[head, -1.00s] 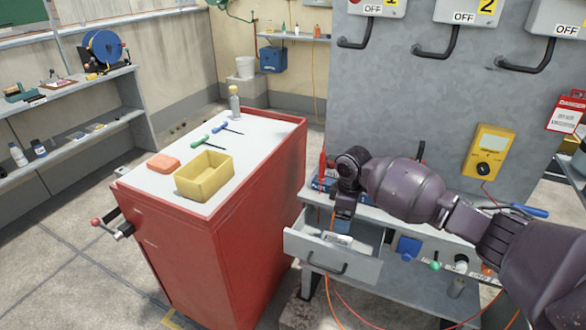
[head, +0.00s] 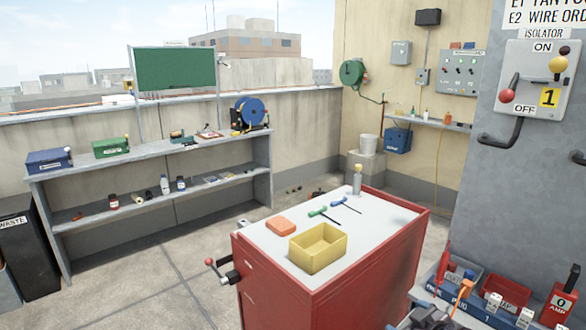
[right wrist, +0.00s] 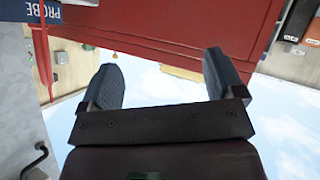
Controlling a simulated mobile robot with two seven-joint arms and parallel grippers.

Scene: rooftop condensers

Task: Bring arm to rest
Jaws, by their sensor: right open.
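My right gripper (right wrist: 163,78) shows in the right wrist view with its two dark fingers spread wide and nothing between them. The red side of the tool cabinet (right wrist: 180,30) lies beyond the fingertips; I cannot tell the exact gap. In the head view a small dark shape at the lower right edge may be part of my right arm, but it is too cropped to tell. My left gripper is in neither view.
The red cabinet (head: 330,290) bears a yellow bin (head: 318,262), an orange sponge-like block (head: 280,226) and two T-handled tools. Blue bins (head: 465,290) stand at the lower right by the grey panel (head: 470,190). Open floor (head: 150,290) lies left of the cabinet.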

